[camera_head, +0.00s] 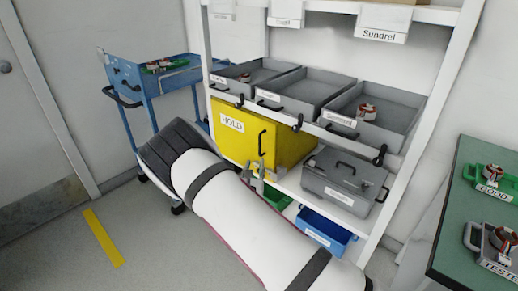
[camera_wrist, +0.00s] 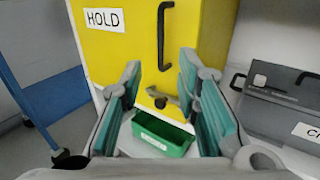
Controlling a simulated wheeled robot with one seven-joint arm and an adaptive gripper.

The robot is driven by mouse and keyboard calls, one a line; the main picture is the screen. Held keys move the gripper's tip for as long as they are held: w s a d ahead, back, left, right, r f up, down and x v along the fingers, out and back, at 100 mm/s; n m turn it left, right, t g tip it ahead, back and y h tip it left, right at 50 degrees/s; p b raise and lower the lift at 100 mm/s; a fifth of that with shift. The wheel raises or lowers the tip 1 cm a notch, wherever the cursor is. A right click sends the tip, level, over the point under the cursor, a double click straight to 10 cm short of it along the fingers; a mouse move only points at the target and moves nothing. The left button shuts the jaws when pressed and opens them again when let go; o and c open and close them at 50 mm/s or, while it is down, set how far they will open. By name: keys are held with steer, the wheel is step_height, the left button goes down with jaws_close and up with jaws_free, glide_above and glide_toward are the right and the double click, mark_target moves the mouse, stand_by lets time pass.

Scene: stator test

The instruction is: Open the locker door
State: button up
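The yellow locker (camera_head: 232,139) with a "HOLD" label stands on the shelf rack, and its front door looks shut. Its black vertical bar handle (camera_head: 262,143) is on the right part of the door. In the wrist view the yellow door (camera_wrist: 125,50) fills the upper middle, with the black handle (camera_wrist: 162,35) ahead of the fingers. A small grey lever (camera_wrist: 160,96) and dark round knob show near the door's lower edge. My gripper (camera_wrist: 160,64) is open and empty, its teal-padded fingers apart and not touching the handle. It also shows in the head view (camera_head: 256,178), low before the door.
A green bin (camera_wrist: 162,137) sits below the locker, and a blue bin (camera_head: 325,233) is beside it. A grey case (camera_head: 345,180) stands right of the locker. Grey trays (camera_head: 305,92) are above. A blue cart (camera_head: 160,90) stands left; a green-topped table (camera_head: 455,235) is right.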

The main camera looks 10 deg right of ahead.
mark_target(260, 146)
steer(key=b+x, duration=0.2)
steer(key=x, duration=1)
steer(key=shift+w, duration=0.25)
steer(key=shift+d, duration=0.15)
jaws_close()
